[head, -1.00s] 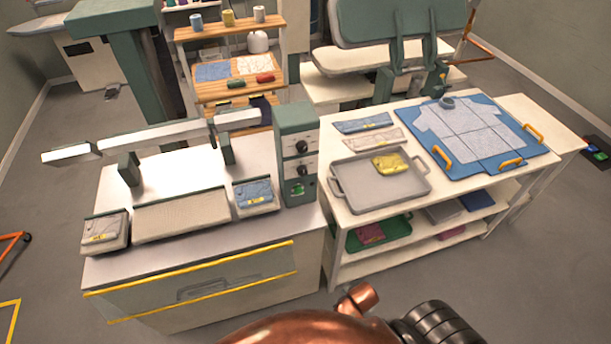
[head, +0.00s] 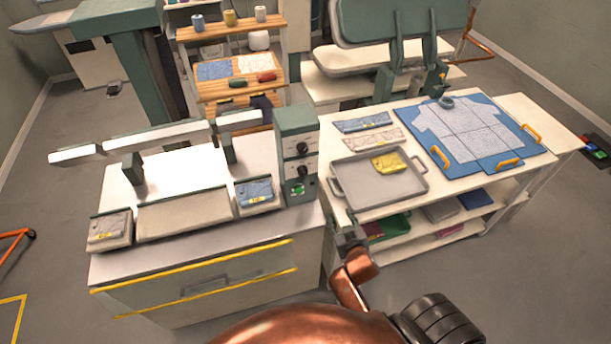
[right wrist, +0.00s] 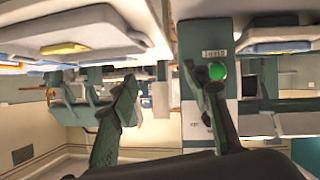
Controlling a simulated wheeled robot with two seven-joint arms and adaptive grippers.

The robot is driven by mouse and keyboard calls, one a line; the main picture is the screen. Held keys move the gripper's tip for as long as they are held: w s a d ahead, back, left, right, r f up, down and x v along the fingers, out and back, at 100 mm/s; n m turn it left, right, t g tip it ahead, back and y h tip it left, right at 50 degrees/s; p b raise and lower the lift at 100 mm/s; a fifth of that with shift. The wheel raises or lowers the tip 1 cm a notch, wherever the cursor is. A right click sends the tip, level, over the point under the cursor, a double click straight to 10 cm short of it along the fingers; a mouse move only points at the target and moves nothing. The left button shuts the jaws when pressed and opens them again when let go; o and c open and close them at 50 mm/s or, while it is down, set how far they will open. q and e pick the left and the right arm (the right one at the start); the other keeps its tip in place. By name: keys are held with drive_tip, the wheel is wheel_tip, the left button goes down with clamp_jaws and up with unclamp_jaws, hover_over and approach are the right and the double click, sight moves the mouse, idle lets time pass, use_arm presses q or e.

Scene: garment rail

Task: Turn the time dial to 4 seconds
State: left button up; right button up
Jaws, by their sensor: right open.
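The green control box (head: 297,155) stands at the right end of the press counter. Its light front panel carries an upper black dial (head: 302,147), a lower black dial (head: 302,171) and a green button (head: 298,188). The dial markings are too small to read, so I cannot tell which is the time dial or its setting. My right gripper (head: 350,238) is below and right of the box, apart from it. In the right wrist view its fingers (right wrist: 165,110) are spread and empty, and the green button (right wrist: 217,71) shows beside one fingertip. My left gripper is out of view.
The press counter (head: 190,258) holds folded garments and a long white bar. To the right, a white table (head: 470,195) bears a grey tray (head: 350,190) with a yellow cloth, and a blue board with a shirt. Table and counter edges lie close to my right gripper.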

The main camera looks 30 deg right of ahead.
drive_tip(key=w+a+r+t, duration=0.2)
drive_tip(key=w+r+t, duration=0.15)
drive_tip(key=w, duration=0.25)
drive_tip(key=n+t+y, duration=0.2)
drive_tip(key=t, duration=0.1)
approach(304, 173)
drive_tip(key=w, duration=0.1)
use_arm(q)
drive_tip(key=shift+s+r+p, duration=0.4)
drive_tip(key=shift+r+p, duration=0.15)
drive_tip(key=shift+p, duration=0.05)
use_arm(e)
drive_tip(key=w, duration=0.2)
drive_tip(key=w+d, duration=0.1)
drive_tip(key=w, duration=0.4)
drive_tip(key=shift+w+d+r, duration=0.15)
drive_tip(key=shift+w, duration=0.15)
drive_tip(key=shift+c, duration=0.3)
drive_tip(key=c, duration=1.1)
